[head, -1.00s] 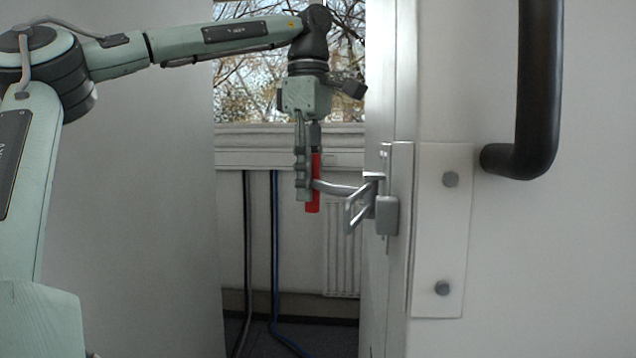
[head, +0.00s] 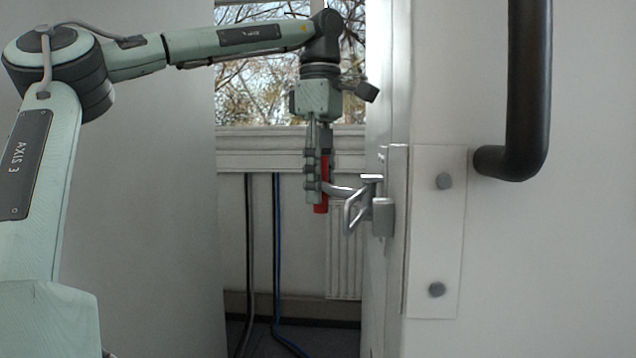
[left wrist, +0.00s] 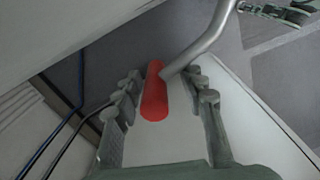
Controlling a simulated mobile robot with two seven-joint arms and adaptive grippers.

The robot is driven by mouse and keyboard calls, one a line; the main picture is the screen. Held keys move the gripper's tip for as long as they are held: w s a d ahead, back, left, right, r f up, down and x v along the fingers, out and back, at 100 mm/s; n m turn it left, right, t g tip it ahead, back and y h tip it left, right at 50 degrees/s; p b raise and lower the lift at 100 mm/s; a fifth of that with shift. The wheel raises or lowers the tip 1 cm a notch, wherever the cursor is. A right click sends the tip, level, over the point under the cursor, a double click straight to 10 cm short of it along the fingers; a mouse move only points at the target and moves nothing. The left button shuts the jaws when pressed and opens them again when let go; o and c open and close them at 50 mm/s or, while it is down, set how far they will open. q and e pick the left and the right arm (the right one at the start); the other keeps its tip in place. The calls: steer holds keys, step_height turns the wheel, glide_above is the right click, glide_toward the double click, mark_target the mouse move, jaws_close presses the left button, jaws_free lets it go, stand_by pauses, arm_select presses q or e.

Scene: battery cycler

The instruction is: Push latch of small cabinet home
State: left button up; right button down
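The latch (head: 383,217) is a silver metal clamp on the edge of the white cabinet door. Its bent lever ends in a red grip (head: 321,207), which hangs upright to the left of the clamp. My left gripper (head: 316,188) points down at the red grip. In the left wrist view, the red grip (left wrist: 154,95) is between the fingers of my left gripper (left wrist: 163,80), with gaps visible beside it, so the gripper looks open around it. A greenish segmented part (left wrist: 288,12) at the top right edge looks like my right gripper; its opening cannot be made out.
A black bar handle (head: 528,90) and a bolted white plate (head: 436,235) are on the door right of the latch. A grey panel (head: 155,200) stands at the left. Cables (head: 277,250) and a radiator (head: 343,250) are behind the gap.

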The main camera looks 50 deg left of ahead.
arm_select(q)
steer(key=shift+a, duration=0.2)
step_height(320, 180, up, 7)
steer(key=shift+r, duration=0.2)
stand_by(0.4)
